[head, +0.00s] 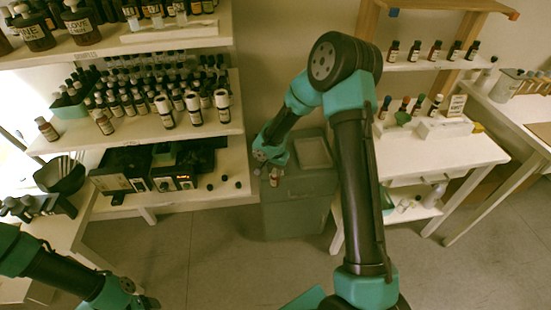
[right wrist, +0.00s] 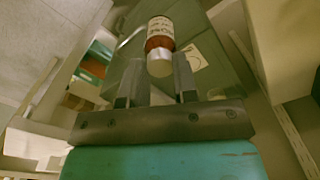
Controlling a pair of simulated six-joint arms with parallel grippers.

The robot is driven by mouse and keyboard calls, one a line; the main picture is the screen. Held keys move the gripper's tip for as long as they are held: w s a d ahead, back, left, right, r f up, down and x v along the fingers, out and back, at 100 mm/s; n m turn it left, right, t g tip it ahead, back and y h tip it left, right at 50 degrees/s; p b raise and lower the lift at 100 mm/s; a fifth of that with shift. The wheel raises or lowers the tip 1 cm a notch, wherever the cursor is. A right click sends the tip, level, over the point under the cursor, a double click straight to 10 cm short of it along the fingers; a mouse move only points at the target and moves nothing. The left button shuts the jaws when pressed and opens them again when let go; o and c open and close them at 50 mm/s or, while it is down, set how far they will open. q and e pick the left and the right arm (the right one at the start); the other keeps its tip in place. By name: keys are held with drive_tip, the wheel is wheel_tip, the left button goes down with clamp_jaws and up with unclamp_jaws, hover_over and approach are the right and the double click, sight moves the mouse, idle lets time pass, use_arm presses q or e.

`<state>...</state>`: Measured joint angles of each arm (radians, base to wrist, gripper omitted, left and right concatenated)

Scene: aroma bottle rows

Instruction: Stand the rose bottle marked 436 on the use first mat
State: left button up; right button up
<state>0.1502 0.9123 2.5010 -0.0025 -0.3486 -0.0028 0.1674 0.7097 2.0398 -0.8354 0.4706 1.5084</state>
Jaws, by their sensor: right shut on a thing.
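My right gripper (right wrist: 158,75) is shut on a small amber bottle (right wrist: 160,35) with a white label and a pale cap. The label seems to read ROSE; no number is legible. In the head view the bottle (head: 274,178) hangs below my right gripper (head: 266,163), in front of a grey-green cabinet. Only my left arm shows at the lower left; its fingers are not in view. I cannot make out a use first mat. A small white sign (head: 456,105) stands on the right table, its words too small to read.
Shelves at the left hold many dark bottles (head: 120,100) in rows. The grey-green cabinet (head: 290,212) stands below my right gripper. The right table (head: 455,150) holds several small bottles and a white block, with free top at its front. A wall shelf (head: 420,64) hangs above it.

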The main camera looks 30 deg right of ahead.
drive_tip(key=w+d+f, duration=0.1)
drive_tip(key=w+d, duration=0.5)
drive_tip(key=w, duration=0.5)
drive_tip(key=shift+d+f, duration=0.15)
drive_tip(key=shift+d, duration=0.2)
drive_tip(key=shift+w+d+f, duration=0.1)
drive_tip(key=shift+w+f, duration=0.05)
drive_tip(key=shift+f, duration=0.75)
drive_tip(key=shift+w+d+f, duration=0.1)
drive_tip(key=shift+f, duration=0.75)
drive_tip(key=shift+f, duration=0.1)
drive_tip(key=o, duration=0.9)
wheel_tip(320, 180, up, 12)
drive_tip(key=shift+r, duration=0.1)
